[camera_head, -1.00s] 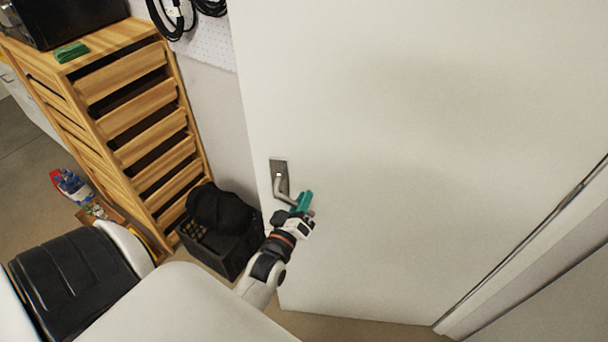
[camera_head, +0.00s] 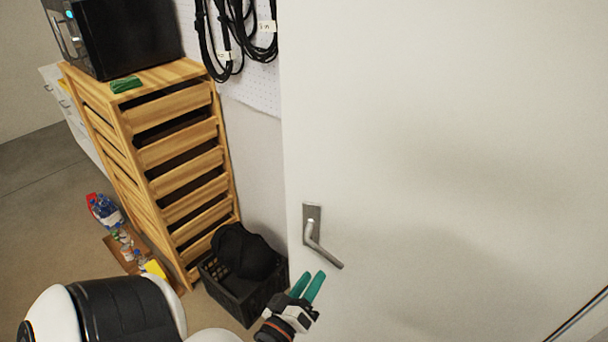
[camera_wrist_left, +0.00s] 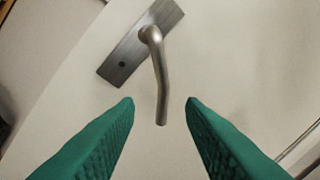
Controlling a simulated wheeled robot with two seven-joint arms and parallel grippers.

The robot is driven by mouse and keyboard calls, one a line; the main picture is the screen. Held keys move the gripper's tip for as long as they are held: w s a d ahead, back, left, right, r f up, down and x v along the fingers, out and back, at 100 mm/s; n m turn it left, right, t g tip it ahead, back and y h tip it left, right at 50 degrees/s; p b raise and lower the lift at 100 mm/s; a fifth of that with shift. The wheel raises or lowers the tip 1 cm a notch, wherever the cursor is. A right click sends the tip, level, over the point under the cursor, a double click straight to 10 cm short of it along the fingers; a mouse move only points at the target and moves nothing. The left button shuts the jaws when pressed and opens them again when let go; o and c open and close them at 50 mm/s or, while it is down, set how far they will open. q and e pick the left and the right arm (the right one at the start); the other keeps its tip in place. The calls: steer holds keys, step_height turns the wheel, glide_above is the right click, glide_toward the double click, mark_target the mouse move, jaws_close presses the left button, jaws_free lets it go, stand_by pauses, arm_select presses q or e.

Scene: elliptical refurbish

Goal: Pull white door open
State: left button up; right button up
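The white door (camera_head: 450,150) fills the right of the head view. Its metal lever handle (camera_head: 322,246) sits on a rectangular plate near the door's left edge and slants down to the right. My left gripper (camera_head: 308,287) is below the lever, with its green fingers apart and nothing between them. In the left wrist view the lever (camera_wrist_left: 161,85) hangs from its plate, and its free end lies between and just beyond the open fingertips (camera_wrist_left: 160,103). No contact with the lever is visible. My right gripper is out of view.
A wooden drawer rack (camera_head: 185,155) with a black microwave (camera_head: 125,35) on top stands left of the door. A black crate (camera_head: 245,298) with a dark item sits on the floor beside the door. Bottles (camera_head: 106,212) stand on the floor farther left.

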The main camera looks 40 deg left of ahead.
arm_select(q)
steer(key=shift+v, duration=1.2)
